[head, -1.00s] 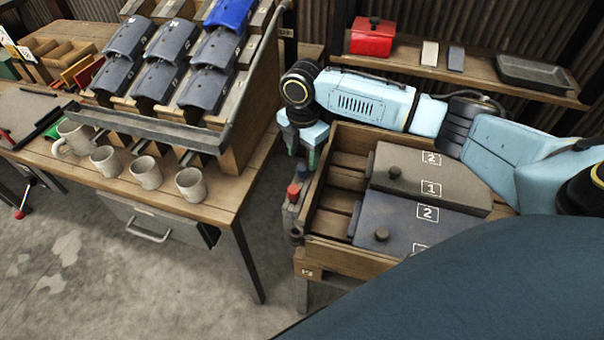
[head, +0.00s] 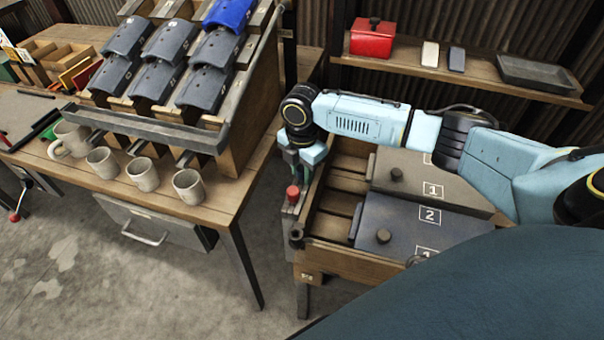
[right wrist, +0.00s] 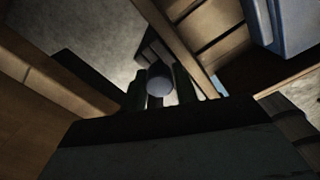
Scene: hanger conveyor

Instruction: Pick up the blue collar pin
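My right gripper (head: 298,168) points down at the back of a narrow strip of pins along the left side of the wooden crate. In the right wrist view its dark fingers (right wrist: 160,95) stand apart, with a round blue-grey pin head (right wrist: 159,80) between them. This seems to be the blue collar pin; I cannot tell whether the fingers touch it. The head view hides it behind the gripper. A red-topped pin (head: 292,193) stands just in front of the gripper, and a dark pin (head: 297,234) stands nearer. My left gripper is not in view.
The wooden crate (head: 330,255) holds numbered grey (head: 410,178) and blue-grey (head: 405,222) cases. A sloped rack (head: 150,130) of dark and blue covers and several mugs (head: 187,186) stand on the left table. A shelf behind carries a red box (head: 372,38) and a tray (head: 540,72).

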